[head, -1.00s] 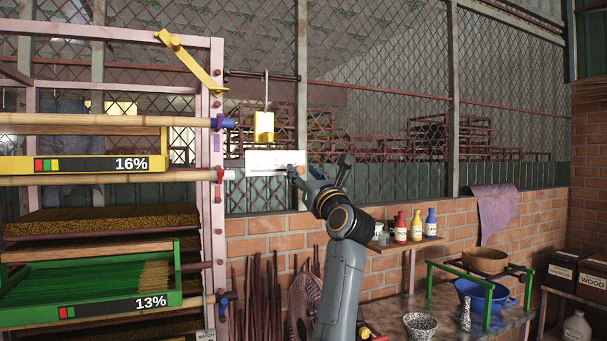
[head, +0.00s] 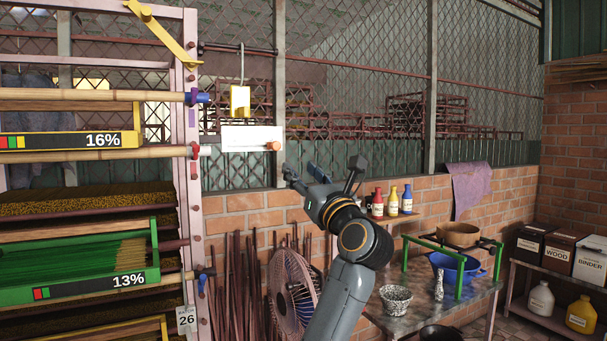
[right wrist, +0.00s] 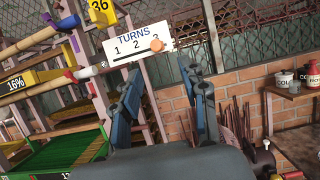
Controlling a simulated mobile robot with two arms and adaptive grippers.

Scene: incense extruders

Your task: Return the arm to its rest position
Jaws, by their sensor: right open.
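My right arm rises from the bottom middle of the head view. Its right gripper (head: 322,172) is open and empty, in front of the brick wall and fence, below and right of a white board (head: 245,139) with an orange knob (head: 273,146). In the right wrist view the two fingers (right wrist: 163,95) stand apart with nothing between them. There the board (right wrist: 137,44) reads "TURNS 1 2 3", and the orange knob (right wrist: 157,45) sits near the 3, beyond the fingers and apart from them. My left gripper is not in view.
A rack with yellow (head: 70,141) and green (head: 75,268) trays, marked 16% and 13%, stands at left. A fan (head: 291,290) stands behind my arm. At right are a metal table (head: 405,318) with a blue bowl, a shelf with bottles, and labelled boxes (head: 560,250).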

